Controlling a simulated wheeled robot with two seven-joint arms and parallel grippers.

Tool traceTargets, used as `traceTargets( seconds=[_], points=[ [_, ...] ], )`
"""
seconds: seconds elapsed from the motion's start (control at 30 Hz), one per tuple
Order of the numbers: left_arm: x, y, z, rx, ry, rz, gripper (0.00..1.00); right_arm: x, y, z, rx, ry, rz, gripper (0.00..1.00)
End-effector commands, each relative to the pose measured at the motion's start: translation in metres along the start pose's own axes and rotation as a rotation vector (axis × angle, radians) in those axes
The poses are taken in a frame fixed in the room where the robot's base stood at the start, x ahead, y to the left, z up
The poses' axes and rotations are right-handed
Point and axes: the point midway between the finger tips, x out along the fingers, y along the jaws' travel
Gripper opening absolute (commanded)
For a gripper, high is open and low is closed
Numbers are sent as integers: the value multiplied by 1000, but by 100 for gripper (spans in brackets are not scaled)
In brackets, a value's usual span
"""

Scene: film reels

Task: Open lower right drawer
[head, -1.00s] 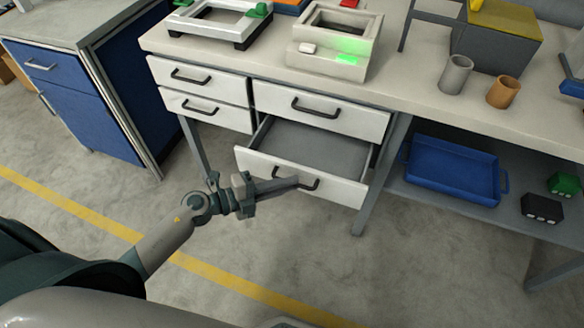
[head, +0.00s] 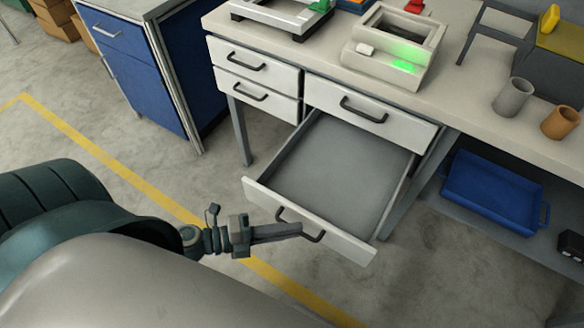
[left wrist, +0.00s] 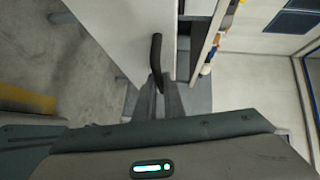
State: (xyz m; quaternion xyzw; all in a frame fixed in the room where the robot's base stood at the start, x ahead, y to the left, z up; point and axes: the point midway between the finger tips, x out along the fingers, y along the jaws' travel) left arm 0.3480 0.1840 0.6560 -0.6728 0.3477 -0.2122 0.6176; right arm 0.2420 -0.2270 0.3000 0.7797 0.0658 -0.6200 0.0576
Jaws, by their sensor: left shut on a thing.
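The lower right drawer (head: 345,165) is pulled well out of the white drawer unit, and its empty grey inside shows in the head view. Its front carries a dark bar handle (head: 314,238). My left gripper (head: 292,230) is shut on this handle. In the left wrist view the fingers (left wrist: 158,100) close around the dark handle (left wrist: 156,55), which stands out from the white drawer front (left wrist: 120,40). My right gripper is not in view.
The upper right drawer (head: 370,112) and two left drawers (head: 255,65) are shut. The worktop holds a white box with a green light (head: 395,60), a grey cup (head: 513,97) and a brown cup (head: 560,122). A blue tray (head: 490,200) lies on the lower shelf.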

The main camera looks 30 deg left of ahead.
Motion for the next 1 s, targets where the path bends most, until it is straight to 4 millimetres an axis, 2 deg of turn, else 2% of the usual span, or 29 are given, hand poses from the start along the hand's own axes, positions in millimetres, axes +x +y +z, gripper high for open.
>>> traceTargets(
  seconds=[0.17, 0.2, 0.27, 0.77, 1.0],
  points=[
    [0, 0, 0, 0, 0, 0, 0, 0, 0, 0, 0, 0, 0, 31],
    [0, 0, 0, 0, 0, 0, 14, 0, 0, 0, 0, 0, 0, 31],
    [0, 0, 0, 0, 0, 0, 28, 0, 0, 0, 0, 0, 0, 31],
    [0, 0, 0, 0, 0, 0, 28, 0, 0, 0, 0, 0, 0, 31],
    [-10, 2, 0, 0, 0, 2, 28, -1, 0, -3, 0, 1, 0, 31]
  ],
)
